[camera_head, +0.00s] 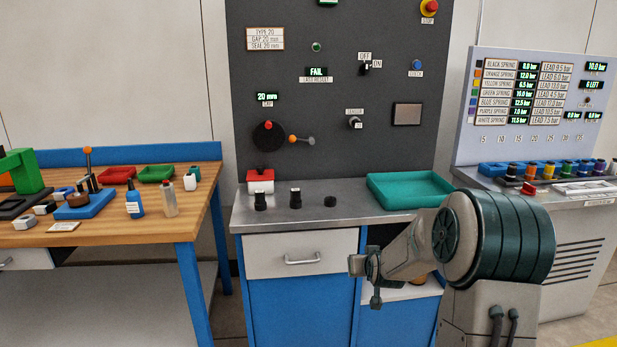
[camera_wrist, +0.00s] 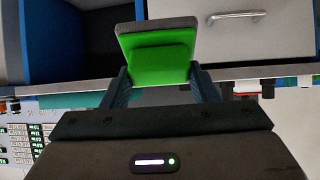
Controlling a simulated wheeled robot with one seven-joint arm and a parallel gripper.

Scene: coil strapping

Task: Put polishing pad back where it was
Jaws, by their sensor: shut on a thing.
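In the wrist view, a block with a bright green face and a grey edge, which I take to be the polishing pad (camera_wrist: 160,62), sits between the two fingers of my gripper (camera_wrist: 160,78). The fingers are shut on its sides. In the head view my gripper (camera_head: 370,270) is in front of the cabinet under the grey bench, right of the drawer and below the worktop. The pad cannot be made out clearly there.
The drawer (camera_head: 301,253) is shut. An open compartment with a pale shelf (camera_head: 398,293) lies behind my gripper, partly hidden by my arm. A teal tray (camera_head: 408,190) stands on the worktop (camera_head: 315,218) above. A wooden table (camera_head: 110,238) with tools is at left.

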